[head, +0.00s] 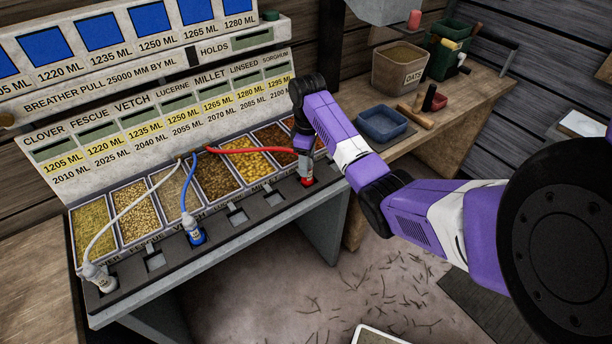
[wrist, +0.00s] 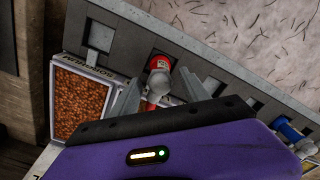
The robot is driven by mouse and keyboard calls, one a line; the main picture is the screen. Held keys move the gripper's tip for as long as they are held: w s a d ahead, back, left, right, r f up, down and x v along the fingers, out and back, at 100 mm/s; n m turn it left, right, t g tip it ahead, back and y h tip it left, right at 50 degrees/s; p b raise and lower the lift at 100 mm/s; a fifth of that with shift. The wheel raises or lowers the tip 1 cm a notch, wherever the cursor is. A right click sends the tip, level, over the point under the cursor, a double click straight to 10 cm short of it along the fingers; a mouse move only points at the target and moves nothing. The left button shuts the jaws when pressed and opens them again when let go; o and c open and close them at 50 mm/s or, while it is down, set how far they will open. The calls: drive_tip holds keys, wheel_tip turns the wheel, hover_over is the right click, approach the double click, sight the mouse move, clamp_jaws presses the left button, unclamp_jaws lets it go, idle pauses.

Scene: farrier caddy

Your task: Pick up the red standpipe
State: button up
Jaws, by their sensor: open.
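The red standpipe (head: 307,181) has a red and whitish-grey body and a red hose (head: 250,150). It stands at the right part of the dark slotted rail (head: 216,235) in front of the seed bins. In the wrist view the red standpipe (wrist: 159,80) is between my gripper's two grey fingers, with gaps visible beside it. My gripper (head: 305,158) is over it, pointing down and open. In the head view the gripper partly hides the standpipe's top. The wrist housing hides part of the hose in the wrist view.
A blue standpipe (head: 193,230) and a white standpipe (head: 99,277) stand farther left on the rail, with hoses over the bins. Empty square slots lie between. A labelled panel (head: 150,110) rises behind. A wooden bench (head: 450,115) at right holds a blue tray (head: 382,123) and an oats bin (head: 400,70).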

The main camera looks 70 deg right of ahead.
drive_tip(key=shift+s+f+p, duration=0.1)
drive_tip(key=shift+f+p, duration=0.2)
drive_tip(key=shift+f, duration=1.85)
clamp_jaws()
drive_tip(key=shift+r, duration=0.1)
